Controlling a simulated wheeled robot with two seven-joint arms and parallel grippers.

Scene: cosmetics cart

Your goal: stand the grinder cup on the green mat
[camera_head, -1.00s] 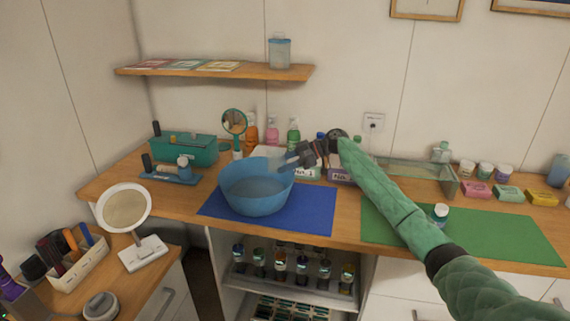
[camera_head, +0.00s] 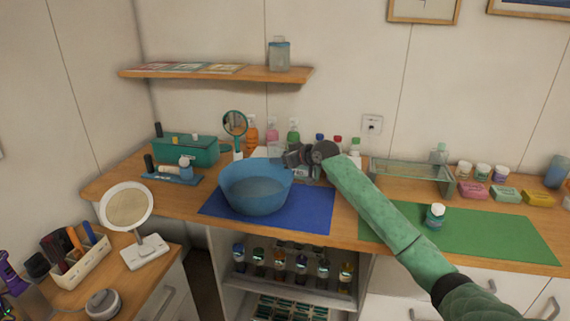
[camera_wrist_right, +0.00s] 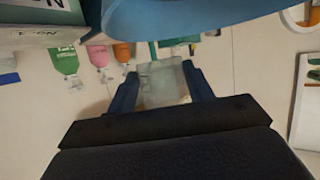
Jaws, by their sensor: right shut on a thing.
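My right gripper (camera_head: 284,159) is behind the right rim of the blue bowl. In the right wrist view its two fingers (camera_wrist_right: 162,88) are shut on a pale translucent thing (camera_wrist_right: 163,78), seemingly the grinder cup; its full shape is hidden. The green mat (camera_head: 500,233) lies on the right of the counter, partly covered by my right arm. My left gripper is not in view.
The blue bowl (camera_head: 254,196) stands on a blue mat (camera_head: 312,216), close to my right gripper. A small white-lidded jar (camera_head: 435,216) stands on the green mat. Bottles (camera_head: 293,134) line the wall. A glass shelf (camera_head: 410,172) is behind the mat. The mat's right part is clear.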

